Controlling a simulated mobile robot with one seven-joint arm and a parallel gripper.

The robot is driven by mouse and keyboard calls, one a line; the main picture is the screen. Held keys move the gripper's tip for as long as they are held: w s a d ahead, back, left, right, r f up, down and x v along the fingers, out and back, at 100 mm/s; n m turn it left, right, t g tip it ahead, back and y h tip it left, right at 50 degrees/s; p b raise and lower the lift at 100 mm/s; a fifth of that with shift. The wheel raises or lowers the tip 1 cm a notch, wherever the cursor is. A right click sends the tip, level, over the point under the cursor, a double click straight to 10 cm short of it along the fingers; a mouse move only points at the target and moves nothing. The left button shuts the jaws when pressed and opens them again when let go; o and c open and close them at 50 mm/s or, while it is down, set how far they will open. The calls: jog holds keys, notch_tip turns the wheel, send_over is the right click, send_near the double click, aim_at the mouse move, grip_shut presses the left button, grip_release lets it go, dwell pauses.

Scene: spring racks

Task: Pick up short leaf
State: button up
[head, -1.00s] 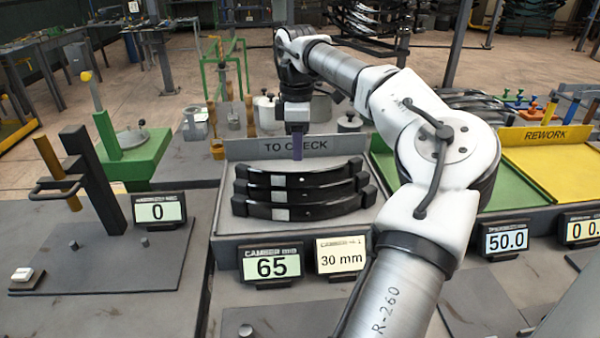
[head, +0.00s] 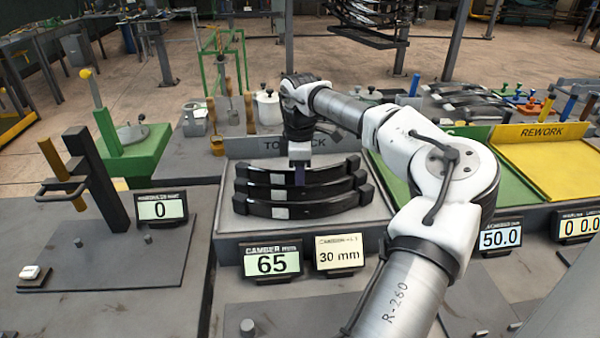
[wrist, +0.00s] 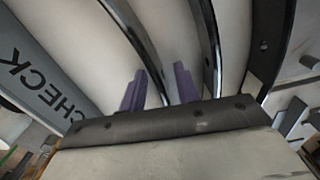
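Three dark curved leaves lie one behind another in the TO CHECK tray (head: 378,210): a back leaf (head: 262,177), a middle leaf (head: 262,193) and a front leaf (head: 260,209). I cannot tell for sure which is the short leaf. My gripper (head: 299,178) points down over the back leaf, near its middle. In the wrist view its two purple fingers (wrist: 160,88) are apart, with the thin edge of the back leaf (wrist: 138,38) running between them. The middle leaf (wrist: 209,35) is beside the right finger. Contact with the leaf cannot be made out.
The tray's sign board (head: 240,147) stands close behind the gripper. A green tray (head: 517,188) and yellow REWORK tray (head: 560,170) are to the right; a gauge post (head: 98,180) is left.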

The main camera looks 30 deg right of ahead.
grip_shut()
jog(key=shift+r, duration=0.1)
jog(key=shift+r, duration=0.1)
